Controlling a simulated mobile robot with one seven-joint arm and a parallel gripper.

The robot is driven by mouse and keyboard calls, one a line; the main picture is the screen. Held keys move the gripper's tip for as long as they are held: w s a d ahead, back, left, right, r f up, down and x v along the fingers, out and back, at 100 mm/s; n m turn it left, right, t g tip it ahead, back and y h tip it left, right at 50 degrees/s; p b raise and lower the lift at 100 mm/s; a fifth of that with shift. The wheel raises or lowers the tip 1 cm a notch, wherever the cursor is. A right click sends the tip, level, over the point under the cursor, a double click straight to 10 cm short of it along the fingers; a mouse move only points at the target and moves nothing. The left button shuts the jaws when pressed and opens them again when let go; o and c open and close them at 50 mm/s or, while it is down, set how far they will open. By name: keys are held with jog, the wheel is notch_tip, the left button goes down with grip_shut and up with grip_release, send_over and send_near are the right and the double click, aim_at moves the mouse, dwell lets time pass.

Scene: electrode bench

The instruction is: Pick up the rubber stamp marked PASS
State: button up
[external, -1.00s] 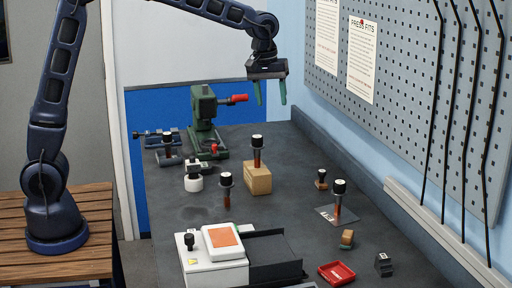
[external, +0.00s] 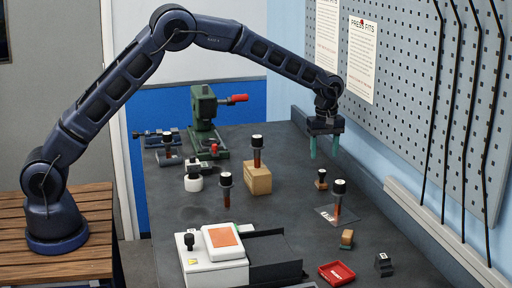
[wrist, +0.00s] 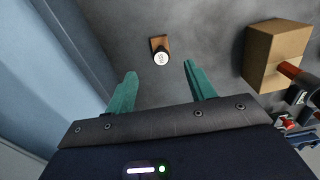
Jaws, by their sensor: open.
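A small stamp (external: 321,180) with a wooden base and a black knob stands upright on the dark bench. In the wrist view this stamp (wrist: 160,50) shows a pale round cap with a mark too small to read surely, so I cannot confirm PASS. My gripper (external: 325,156) points down above it, open and empty. In the wrist view the teal fingers of my gripper (wrist: 160,69) are spread, and the stamp lies between and just beyond their tips. Another wooden block (external: 347,240), perhaps a stamp, and a black stamp-like piece (external: 384,264) are nearer the front.
A tan block (external: 257,180) with a black-capped rod stands left of the stamp. Another capped rod (external: 339,200) stands on a plate in front of it. A red tray (external: 337,273) lies near the front. The pegboard wall (external: 410,80) rises on the right.

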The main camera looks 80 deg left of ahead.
aim_at(317, 169)
notch_tip(317, 169, down, 11)
jog(key=shift+a+r, duration=0.15)
dwell(0.5)
jog(key=shift+c, duration=0.4)
jog(key=c, duration=1)
